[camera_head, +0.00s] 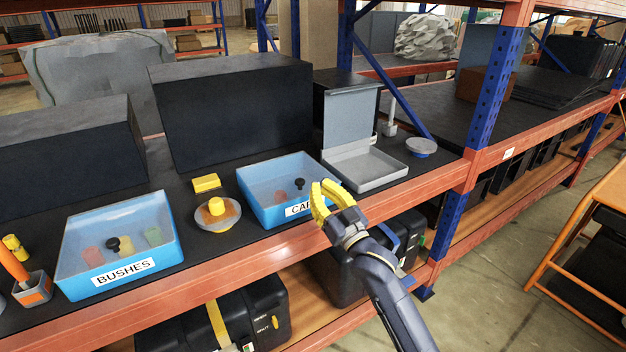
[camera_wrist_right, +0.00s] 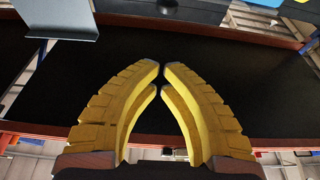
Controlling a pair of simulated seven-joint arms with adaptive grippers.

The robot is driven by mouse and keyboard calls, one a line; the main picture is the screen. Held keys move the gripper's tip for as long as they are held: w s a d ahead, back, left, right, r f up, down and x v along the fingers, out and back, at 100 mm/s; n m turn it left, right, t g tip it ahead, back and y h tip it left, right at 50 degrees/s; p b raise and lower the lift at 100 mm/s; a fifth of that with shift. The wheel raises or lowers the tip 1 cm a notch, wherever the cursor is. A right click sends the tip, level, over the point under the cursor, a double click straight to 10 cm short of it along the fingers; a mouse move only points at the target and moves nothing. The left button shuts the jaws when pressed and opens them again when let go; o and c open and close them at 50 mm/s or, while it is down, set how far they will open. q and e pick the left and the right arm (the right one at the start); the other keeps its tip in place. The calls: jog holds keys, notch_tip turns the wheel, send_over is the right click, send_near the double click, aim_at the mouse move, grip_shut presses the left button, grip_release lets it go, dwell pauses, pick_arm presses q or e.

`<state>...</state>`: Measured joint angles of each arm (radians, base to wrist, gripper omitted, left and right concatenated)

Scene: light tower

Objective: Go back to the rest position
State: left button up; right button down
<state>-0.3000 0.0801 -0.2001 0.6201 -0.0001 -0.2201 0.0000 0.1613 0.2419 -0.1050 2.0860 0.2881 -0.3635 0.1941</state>
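My right gripper (camera_head: 325,197) has yellow fingers and is over the front edge of the shelf, at the front right corner of the blue CAPS bin (camera_head: 250,206). In the right wrist view my right gripper (camera_wrist_right: 161,72) has its fingertips drawn almost together, with nothing between them. My left gripper is not in view. The blue BUSHES bin (camera_head: 70,274) stands further left and holds several small coloured parts. A round base with a yellow top (camera_head: 217,208) stands between the bins.
An open grey case (camera_head: 370,172) stands right of the CAPS bin. A yellow block (camera_head: 206,183) lies behind the round base. Large dark boxes (camera_head: 235,115) line the back.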

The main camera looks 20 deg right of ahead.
jog(key=s+d+f+n+g+h, duration=0.1)
jog(key=s+f+g+h, duration=0.25)
jog(key=s+f, duration=0.6)
jog(key=s+d+f+n+g+h, duration=0.15)
jog(key=s+f+g, duration=0.4)
jog(key=f, duration=0.75)
jog(key=s+d+f+n+g+h, duration=0.1)
jog(key=s+d+f+g+h, duration=0.15)
jog(key=s, duration=0.45)
jog(key=s+d+f+g+h, duration=0.1)
jog(key=s+d+f, duration=0.15)
jog(key=s, duration=0.45)
jog(key=s+d+f+n+g+h, duration=0.1)
jog(key=s+f, duration=0.3)
jog(key=s, duration=0.3)
jog(key=s+a+f+g+y, duration=0.1)
jog(key=a+f+g+y, duration=0.15)
jog(key=f, duration=1.25)
jog(key=s+a+f+g+y, duration=0.1)
jog(key=a+f, duration=0.2)
jog(key=f, duration=1.2)
jog(key=s+f+m+g+y, duration=0.1)
jog(key=s+f+m+g, duration=0.1)
jog(key=s+f, duration=1.8)
jog(key=shift+s+f+m+g, duration=0.35)
jog(key=shift+s+m, duration=0.3)
jog(key=shift+s, duration=0.3)
